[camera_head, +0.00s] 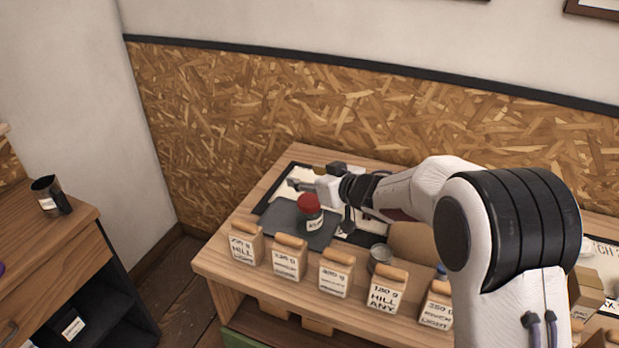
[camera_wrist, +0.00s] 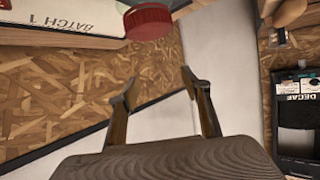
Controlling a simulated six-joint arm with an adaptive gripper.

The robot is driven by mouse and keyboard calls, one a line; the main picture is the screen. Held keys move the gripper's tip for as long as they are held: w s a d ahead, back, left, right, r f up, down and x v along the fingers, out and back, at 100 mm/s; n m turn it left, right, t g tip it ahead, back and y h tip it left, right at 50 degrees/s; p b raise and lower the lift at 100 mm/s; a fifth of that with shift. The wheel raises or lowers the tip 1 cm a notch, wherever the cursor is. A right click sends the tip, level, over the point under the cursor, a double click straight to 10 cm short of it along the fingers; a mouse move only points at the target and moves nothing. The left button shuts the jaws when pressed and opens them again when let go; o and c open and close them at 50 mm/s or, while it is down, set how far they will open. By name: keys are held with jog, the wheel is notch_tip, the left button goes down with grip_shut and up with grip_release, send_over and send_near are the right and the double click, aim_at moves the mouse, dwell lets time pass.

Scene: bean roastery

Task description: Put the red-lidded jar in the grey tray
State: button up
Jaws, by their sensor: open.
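The red-lidded jar (camera_head: 313,222) stands upright on the right part of the dark grey tray (camera_head: 279,219) on the wooden bench in the head view. Its label faces the camera. My gripper (camera_head: 300,185) is just behind and above the jar, apart from it. In the wrist view the two fingers of my gripper (camera_wrist: 160,96) are spread with nothing between them.
A row of labelled paper bags (camera_head: 289,261) lines the bench's front edge. A small metal cup (camera_head: 379,256) stands right of the tray. A dark container marked DECAF (camera_wrist: 300,130) is at the right of the wrist view. A particle-board wall (camera_head: 250,110) runs behind the bench.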

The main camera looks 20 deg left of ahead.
dwell(0.3)
jog(key=d+r+m+t+h, duration=0.25)
jog(key=d+r, duration=0.35)
jog(key=d, duration=0.6)
jog(key=d+r+m+t+h, duration=0.2)
jog(key=d+r+m+h, duration=0.3)
jog(key=d, duration=0.6)
jog(key=s+d+r+g+h, duration=0.1)
jog(key=s+d+r+h, duration=0.1)
jog(key=s+d, duration=0.45)
jog(key=s+d+r+h, duration=0.15)
jog(key=s+d, duration=0.25)
jog(key=d, duration=0.5)
jog(key=s+d+f+m+g, duration=0.1)
jog(key=s+d+f, duration=0.1)
jog(key=s, duration=0.7)
jog(key=s+d+f+m+g, duration=0.1)
jog(key=s+d+f+g, duration=0.1)
jog(key=s, duration=0.7)
jog(key=s+d+f+m+g, duration=0.2)
jog(key=s+d, duration=0.2)
jog(key=s, duration=0.6)
jog(key=shift+f, duration=0.4)
